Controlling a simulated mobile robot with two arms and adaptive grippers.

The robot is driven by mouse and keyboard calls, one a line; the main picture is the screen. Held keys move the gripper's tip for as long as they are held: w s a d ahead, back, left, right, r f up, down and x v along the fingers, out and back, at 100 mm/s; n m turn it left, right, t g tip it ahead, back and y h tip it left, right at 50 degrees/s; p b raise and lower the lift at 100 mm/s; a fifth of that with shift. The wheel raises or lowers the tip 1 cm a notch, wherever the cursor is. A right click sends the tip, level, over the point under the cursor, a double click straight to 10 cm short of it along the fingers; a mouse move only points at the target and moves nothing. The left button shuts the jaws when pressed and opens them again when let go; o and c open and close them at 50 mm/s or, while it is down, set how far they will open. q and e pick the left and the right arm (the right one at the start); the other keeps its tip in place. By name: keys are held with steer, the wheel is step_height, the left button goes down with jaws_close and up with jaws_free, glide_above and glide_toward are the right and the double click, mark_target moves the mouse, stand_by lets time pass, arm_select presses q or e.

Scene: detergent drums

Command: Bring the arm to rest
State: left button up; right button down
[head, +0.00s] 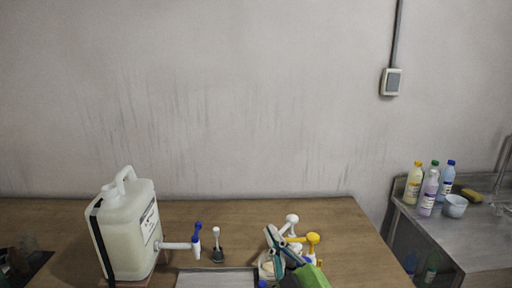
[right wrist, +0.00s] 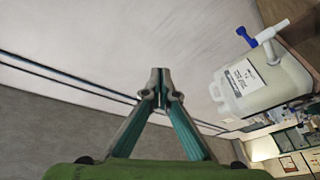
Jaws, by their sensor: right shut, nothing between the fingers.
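My right gripper (head: 272,236) is low in the head view, over the right part of the wooden table, with its green body toward the bottom edge. In the right wrist view its two teal fingers (right wrist: 160,78) meet at the tips, shut and empty. The gripper hides part of a white container and yellow and white pump tops behind it. A whitish drum (head: 128,240) with a white spout and blue tap stands on the table to the left, apart from the gripper. It also shows in the right wrist view (right wrist: 262,85). My left gripper is not visible.
A small dark-based bottle (head: 217,246) stands beside the tap (head: 196,236). A grey flat tray (head: 215,278) lies at the front. Several bottles (head: 430,190) and a bowl (head: 455,206) stand on a metal counter at right. The table's back middle is clear.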

steer(key=s+d+f+m+g+h, duration=0.35)
steer(key=s+d+f, duration=0.2)
steer(key=f, duration=0.45)
steer(key=s+d+f+m+g+h, duration=0.4)
steer(key=d+f, duration=0.3)
steer(key=f, duration=0.4)
steer(key=s+d+f+m+g, duration=0.15)
steer(key=s+f+g, duration=0.3)
steer(key=s, duration=0.65)
steer(key=s+d+f+m+g, duration=0.1)
steer(key=s+d+f+g, duration=0.2)
steer(key=s+f, duration=0.55)
steer(key=s+f+g+b, duration=0.1)
steer(key=s+f, duration=0.1)
steer(key=f, duration=1)
steer(key=s+f+g, duration=0.1)
steer(key=s+f, duration=0.1)
steer(key=f, duration=1)
steer(key=s+d+f+g+b, duration=0.1)
steer(key=s+d+f, duration=0.1)
steer(key=s+f, duration=1.5)
steer(key=shift+s+d+f+n, duration=0.3)
steer(key=shift+f, duration=0.15)
